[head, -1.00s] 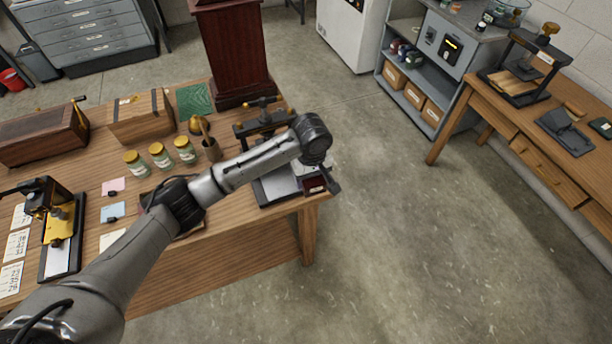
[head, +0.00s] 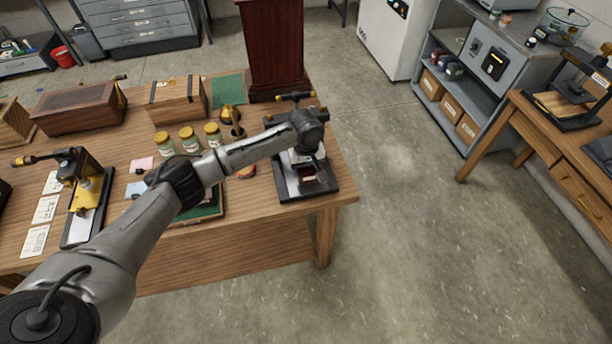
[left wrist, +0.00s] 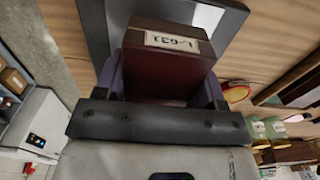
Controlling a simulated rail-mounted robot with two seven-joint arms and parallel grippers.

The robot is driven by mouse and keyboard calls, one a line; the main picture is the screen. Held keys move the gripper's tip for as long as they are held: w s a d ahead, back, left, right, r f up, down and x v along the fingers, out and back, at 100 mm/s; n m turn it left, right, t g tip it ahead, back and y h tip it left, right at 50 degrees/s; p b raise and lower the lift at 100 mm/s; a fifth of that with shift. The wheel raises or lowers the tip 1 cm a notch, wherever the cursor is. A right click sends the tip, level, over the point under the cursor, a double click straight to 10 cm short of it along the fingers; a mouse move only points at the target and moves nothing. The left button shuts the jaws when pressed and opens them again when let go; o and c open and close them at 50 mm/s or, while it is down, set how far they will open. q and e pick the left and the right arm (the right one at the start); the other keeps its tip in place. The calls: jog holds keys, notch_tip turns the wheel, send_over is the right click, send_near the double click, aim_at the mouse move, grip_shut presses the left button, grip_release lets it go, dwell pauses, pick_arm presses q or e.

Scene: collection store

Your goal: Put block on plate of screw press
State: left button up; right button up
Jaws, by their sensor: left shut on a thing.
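My left gripper (head: 311,172) is shut on a dark red block (head: 308,179) at the right end of the near table. The block shows large in the left wrist view (left wrist: 168,75), with a white label on it and a finger on each side. The screw press (head: 335,190) has a black base, a pale plate (head: 291,182) and a crossbar handle (head: 295,96). The block is over the plate area; I cannot tell whether it touches the plate. My forearm hides part of the press. My right gripper is not in view.
Three jars (head: 189,139), a brass-topped pot (head: 236,125) and a wooden box (head: 177,100) stand behind my arm. A gold and black press (head: 85,195) stands at left. Another press (head: 575,90) is on the right table. Floor lies right of the near table.

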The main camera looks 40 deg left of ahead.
pick_arm(q)
jog(key=shift+f, duration=0.6)
jog(key=shift+f+b, duration=0.45)
jog(key=shift+f, duration=0.95)
jog(key=o, duration=1)
jog(key=shift+f, duration=0.15)
jog(key=shift+r, duration=0.2)
notch_tip(320, 180, up, 11)
jog(key=shift+f+p, duration=0.2)
jog(key=shift+p, duration=0.8)
jog(key=shift+r, duration=0.65)
